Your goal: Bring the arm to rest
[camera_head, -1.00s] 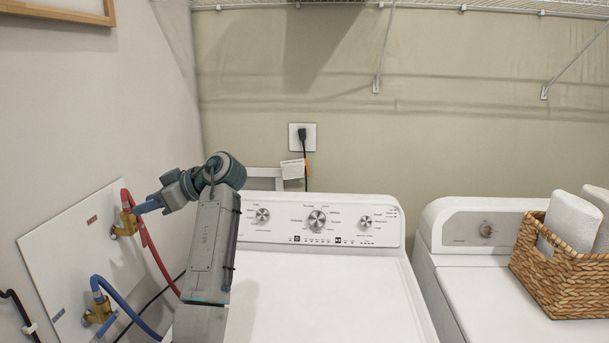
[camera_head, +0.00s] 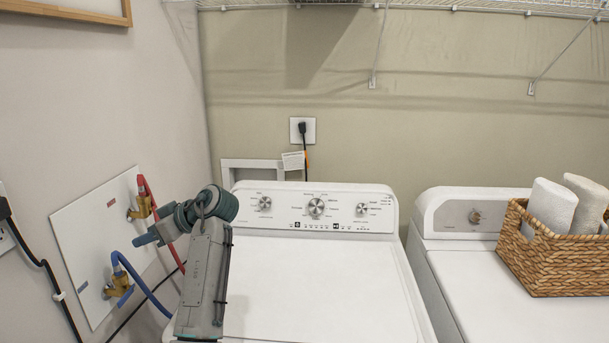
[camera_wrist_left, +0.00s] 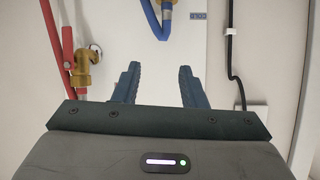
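My left arm rises at the left in the head view, in front of the washer (camera_head: 320,270). Its left gripper (camera_head: 145,238) points left toward the wall valve panel, and its fingers are small there. In the left wrist view the left gripper (camera_wrist_left: 158,80) shows two dark blue fingers spread apart with nothing between them. It faces the white panel and hoses, and I see no contact. My right arm and gripper are not in view.
The wall panel (camera_head: 82,230) holds brass valves with a red hose (camera_head: 167,232) and a blue hose (camera_head: 143,290), close to the left gripper. A dryer (camera_head: 480,275) at the right carries a wicker basket (camera_head: 535,262) with rolled towels (camera_head: 549,205). The washer top is clear.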

